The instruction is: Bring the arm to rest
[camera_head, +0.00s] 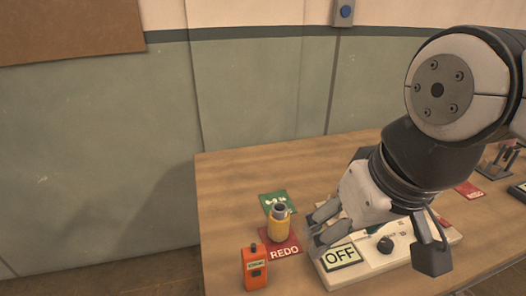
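My arm (456,85) reaches in from the upper right and bends down over the table. My gripper (376,246) points downward over a white panel (372,264). Its fingers are spread wide, one on the left and one on the right, with nothing visible held between them. A black knob (385,245) on the panel shows between the fingers. A black-framed OFF sign (341,257) lies on the panel beside the left finger. I cannot tell whether the fingertips touch the panel.
Grey metal parts (497,163) stand far right. The wooden table (235,180) is clear at back left.

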